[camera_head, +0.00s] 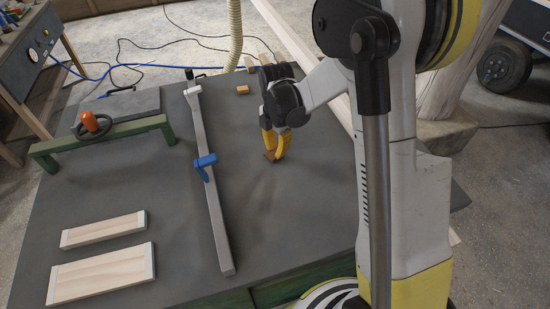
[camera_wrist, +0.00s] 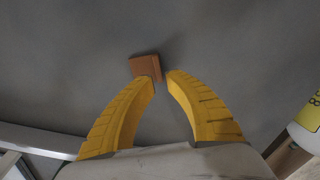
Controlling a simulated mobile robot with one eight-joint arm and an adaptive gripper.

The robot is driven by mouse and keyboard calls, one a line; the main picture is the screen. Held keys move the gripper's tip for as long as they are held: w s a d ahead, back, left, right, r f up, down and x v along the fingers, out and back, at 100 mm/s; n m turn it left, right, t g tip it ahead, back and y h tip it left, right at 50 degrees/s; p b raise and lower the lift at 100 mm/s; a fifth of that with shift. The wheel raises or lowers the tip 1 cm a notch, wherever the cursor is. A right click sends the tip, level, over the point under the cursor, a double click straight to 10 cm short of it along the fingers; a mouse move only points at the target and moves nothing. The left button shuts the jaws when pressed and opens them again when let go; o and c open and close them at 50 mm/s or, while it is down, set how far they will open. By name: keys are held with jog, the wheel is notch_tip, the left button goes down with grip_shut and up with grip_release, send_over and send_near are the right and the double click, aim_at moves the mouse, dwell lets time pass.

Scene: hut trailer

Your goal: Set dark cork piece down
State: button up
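The dark cork piece is a small brown block (camera_wrist: 144,67) at the tips of my gripper in the wrist view. It also shows in the head view (camera_head: 269,156), low by the grey tabletop. My gripper (camera_wrist: 162,79) points down with its two curved yellow fingers close together, a narrow gap between the tips. In the head view my gripper (camera_head: 274,156) is just above the tabletop (camera_head: 310,215). Whether the block rests fully on the table is unclear.
A long grey bar clamp (camera_head: 212,195) with a blue jaw lies left of my gripper. Two pale boards (camera_head: 102,274) lie front left, and a green frame (camera_head: 105,142) stands behind them. A small wooden block (camera_head: 243,89) lies at the back.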

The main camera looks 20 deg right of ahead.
aim_at(275, 157)
notch_tip(275, 157, down, 4)
jog(key=shift+r+b, duration=0.1)
jog(key=shift+b, duration=0.7)
grip_shut()
jog(key=shift+r, duration=0.15)
